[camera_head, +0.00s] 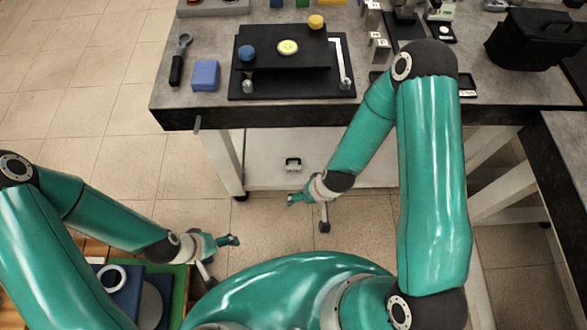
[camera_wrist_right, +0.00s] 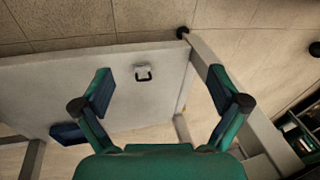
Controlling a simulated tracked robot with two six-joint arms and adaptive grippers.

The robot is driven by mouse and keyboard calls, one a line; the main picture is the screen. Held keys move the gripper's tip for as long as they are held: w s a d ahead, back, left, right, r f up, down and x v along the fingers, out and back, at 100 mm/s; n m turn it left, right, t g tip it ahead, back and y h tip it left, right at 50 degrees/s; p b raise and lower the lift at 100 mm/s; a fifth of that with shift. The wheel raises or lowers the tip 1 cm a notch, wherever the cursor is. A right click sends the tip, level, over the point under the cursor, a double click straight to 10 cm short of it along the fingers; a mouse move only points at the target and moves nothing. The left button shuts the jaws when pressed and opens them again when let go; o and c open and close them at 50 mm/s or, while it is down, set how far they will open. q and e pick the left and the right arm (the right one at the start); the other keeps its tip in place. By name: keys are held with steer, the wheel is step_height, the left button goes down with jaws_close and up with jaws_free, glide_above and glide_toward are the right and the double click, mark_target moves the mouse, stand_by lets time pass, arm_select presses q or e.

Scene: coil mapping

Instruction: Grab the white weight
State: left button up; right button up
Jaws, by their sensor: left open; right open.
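The white weight (camera_head: 293,160) is a small pale block with a dark handle. It sits on the white lower shelf (camera_head: 262,170) under the table in the head view. In the right wrist view the weight (camera_wrist_right: 141,69) shows between the open fingers, left of their middle and beyond the tips. My right gripper (camera_head: 309,213) is open and empty, on the near side of the shelf and apart from the weight. My left gripper (camera_head: 222,262) is open at the lower left, far from the weight; its lower finger is partly unclear.
The table top (camera_head: 183,97) overhangs the shelf, with a table leg (camera_head: 222,160) at left. On top are a black platform (camera_head: 290,85), a blue block (camera_head: 205,75) and a black case (camera_head: 535,40). A second table (camera_head: 560,150) stands at right.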

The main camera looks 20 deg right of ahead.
steer(key=w+d+f+t+h+b, duration=0.2)
steer(key=w+d+f+h+b, duration=0.1)
steer(key=w+f+b, duration=0.85)
steer(key=m+b, duration=0.1)
steer(key=b, duration=0.8)
glide_toward(293, 165)
steer(key=shift+h, duration=0.4)
steer(key=b+x, duration=0.1)
steer(key=x, duration=0.1)
steer(key=b+x, duration=0.1)
steer(key=b, duration=0.1)
steer(key=b+x, duration=0.1)
steer(key=x, duration=0.1)
steer(key=shift+a+f, duration=0.3)
steer(key=shift+f, duration=0.05)
steer(key=b+x, duration=0.3)
steer(key=x, duration=0.2)
steer(key=shift+c, duration=0.2)
steer(key=c, duration=1.8)
steer(key=shift+w+r, duration=0.15)
steer(key=shift+r, duration=0.05)
